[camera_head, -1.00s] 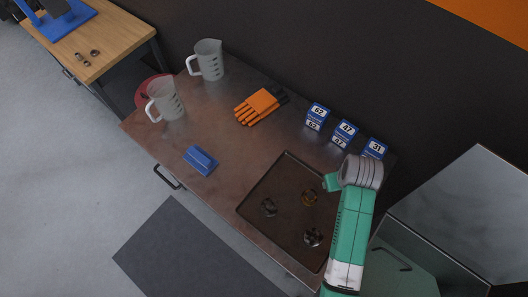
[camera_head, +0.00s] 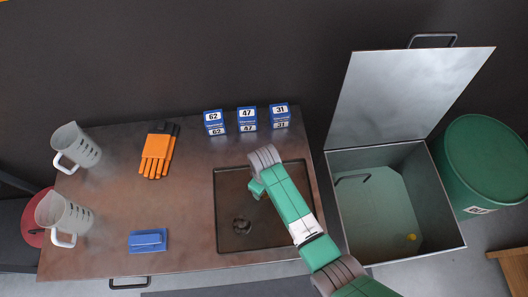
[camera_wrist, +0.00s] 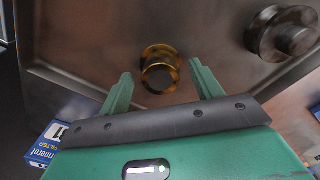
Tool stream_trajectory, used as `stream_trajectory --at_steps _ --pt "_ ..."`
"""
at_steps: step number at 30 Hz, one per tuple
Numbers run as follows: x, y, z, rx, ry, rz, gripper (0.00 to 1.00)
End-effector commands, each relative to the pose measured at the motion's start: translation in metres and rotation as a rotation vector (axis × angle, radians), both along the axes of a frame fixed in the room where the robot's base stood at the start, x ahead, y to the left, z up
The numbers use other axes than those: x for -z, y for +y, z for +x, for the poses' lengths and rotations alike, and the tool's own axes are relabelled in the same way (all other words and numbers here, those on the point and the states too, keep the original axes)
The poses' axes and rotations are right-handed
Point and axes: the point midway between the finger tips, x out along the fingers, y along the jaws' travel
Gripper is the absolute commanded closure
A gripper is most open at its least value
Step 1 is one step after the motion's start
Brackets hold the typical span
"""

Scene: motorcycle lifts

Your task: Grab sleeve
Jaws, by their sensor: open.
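A short brass-coloured sleeve (camera_wrist: 161,56) lies in the dark tray (camera_wrist: 75,45) in the wrist view. My gripper (camera_wrist: 160,76) is open, with its two fingertips apart on either side of the sleeve's near part. The sleeve is not between closed jaws, and I cannot tell how high the fingers are above the tray. A dark metal part (camera_wrist: 283,33) lies to the right of the sleeve. The tray (camera_head: 232,178) also shows in the head view, with a dark ring-like part (camera_head: 242,224) in it.
Blue numbered boxes (camera_head: 247,119) stand behind the tray. Orange gloves (camera_head: 156,152), a blue block (camera_head: 148,241) and two measuring jugs (camera_head: 77,146) are to the left. An open metal bin (camera_head: 455,240) and a green drum (camera_head: 490,165) are to the right. The bench's middle is clear.

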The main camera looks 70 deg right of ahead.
Motion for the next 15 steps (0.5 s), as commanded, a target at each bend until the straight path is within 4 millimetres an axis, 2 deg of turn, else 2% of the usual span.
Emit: stream_trajectory --at_steps 3,9,11,15 --pt "0.011 -0.0002 -0.0003 0.001 0.0 0.0 0.35" --pt "0.0117 0.0001 -0.0001 0.0 -0.001 0.0 0.35" --pt "0.0117 0.0001 -0.0001 0.0 -0.001 0.0 0.45" --pt "0.0116 0.0002 0.0 0.0 -0.001 0.0 0.72"
